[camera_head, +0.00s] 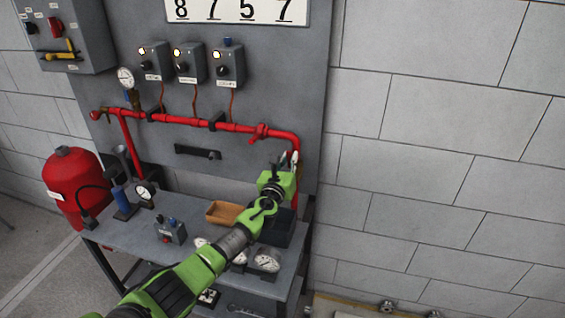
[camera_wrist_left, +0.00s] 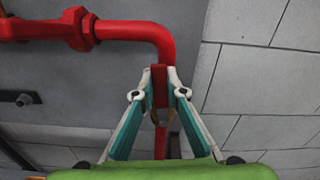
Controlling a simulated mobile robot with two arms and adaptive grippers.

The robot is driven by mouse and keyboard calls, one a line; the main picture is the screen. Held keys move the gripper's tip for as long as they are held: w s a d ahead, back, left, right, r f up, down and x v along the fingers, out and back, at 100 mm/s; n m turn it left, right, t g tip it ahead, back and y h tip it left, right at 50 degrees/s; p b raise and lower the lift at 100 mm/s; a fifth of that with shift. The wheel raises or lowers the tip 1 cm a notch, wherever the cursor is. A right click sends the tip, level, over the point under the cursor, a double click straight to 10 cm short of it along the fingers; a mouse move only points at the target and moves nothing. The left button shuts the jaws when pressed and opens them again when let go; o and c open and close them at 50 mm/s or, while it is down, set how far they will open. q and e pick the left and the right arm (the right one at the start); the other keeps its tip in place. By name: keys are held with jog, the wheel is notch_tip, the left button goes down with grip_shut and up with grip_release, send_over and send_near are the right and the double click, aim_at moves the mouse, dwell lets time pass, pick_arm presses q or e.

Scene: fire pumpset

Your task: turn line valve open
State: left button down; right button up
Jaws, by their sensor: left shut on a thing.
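My left gripper (camera_head: 289,158) is at the right end of the red pipe (camera_head: 190,119), where the pipe bends down. In the left wrist view its two fingertips (camera_wrist_left: 160,80) are shut on a dark red bar (camera_wrist_left: 159,88), one finger on each side. The bar looks like the line valve's handle; the valve body behind it is mostly hidden, so its turn position cannot be told. The pipe's bend (camera_wrist_left: 155,38) is just above the fingers. My right gripper is not in view.
A grey bench (camera_head: 128,237) below carries gauges (camera_head: 267,260), an orange tray (camera_head: 224,213) and a dark box. A red tank (camera_head: 72,185) stands left. Switch boxes (camera_head: 228,66) sit on the panel above the pipe. The block wall (camera_head: 430,150) at right is clear.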

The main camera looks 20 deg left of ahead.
pick_arm(q)
jog(key=shift+d+m, duration=0.15)
jog(key=shift+m, duration=0.15)
jog(key=shift+d+m, duration=0.2)
jog(key=shift+m, duration=0.1)
jog(key=shift+d, duration=0.1)
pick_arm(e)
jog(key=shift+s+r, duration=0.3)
pick_arm(q)
jog(key=c, duration=2)
grip_release()
jog(key=shift+s, duration=0.1)
